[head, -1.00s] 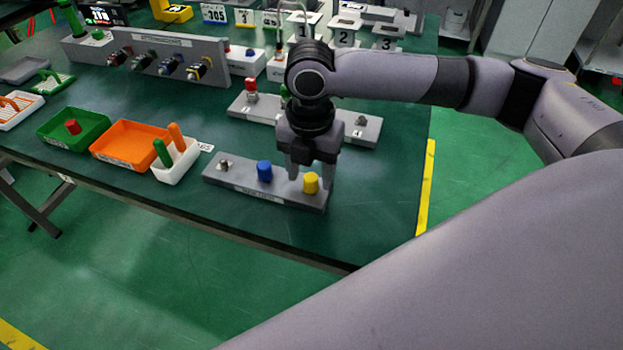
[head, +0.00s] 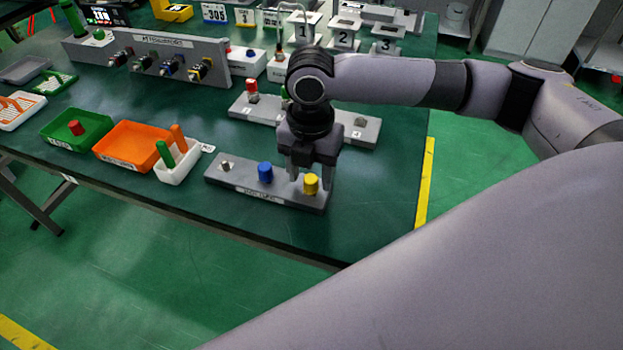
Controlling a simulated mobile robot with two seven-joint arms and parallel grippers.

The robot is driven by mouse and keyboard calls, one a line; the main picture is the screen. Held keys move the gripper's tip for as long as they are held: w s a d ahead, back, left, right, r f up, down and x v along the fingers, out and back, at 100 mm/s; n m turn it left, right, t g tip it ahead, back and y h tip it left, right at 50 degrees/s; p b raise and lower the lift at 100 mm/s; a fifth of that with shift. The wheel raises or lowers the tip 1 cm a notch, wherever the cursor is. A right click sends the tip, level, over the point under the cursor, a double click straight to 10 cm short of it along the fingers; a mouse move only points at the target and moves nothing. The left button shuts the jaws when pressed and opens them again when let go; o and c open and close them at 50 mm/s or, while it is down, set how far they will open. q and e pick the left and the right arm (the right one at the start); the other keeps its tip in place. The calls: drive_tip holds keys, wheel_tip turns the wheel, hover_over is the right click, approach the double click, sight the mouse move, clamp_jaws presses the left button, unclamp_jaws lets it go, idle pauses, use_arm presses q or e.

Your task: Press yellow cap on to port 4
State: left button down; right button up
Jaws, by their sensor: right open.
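A yellow cap (head: 311,184) stands upright at the right end of the front grey block (head: 235,187). My right gripper (head: 309,180) points down over it, open, with its fingers around or just behind the cap; I cannot tell if they touch it. Behind it is a second grey block (head: 362,131) with ports. A red cap (head: 252,85) stands at that block's left end, a green cap (head: 285,92) is partly hidden by my right arm, and a bare port (head: 359,121) shows at its right end. My left gripper is not in view.
A blue cap (head: 265,172) stands beside the yellow one on the front block. To the left are a white holder (head: 178,171) with green and orange pegs, an orange tray (head: 120,158) and a green tray (head: 63,143). A grey connector panel (head: 205,55) and numbered stands (head: 343,43) are behind.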

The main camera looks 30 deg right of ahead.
sight(311, 178)
clamp_jaws()
idle(0.5)
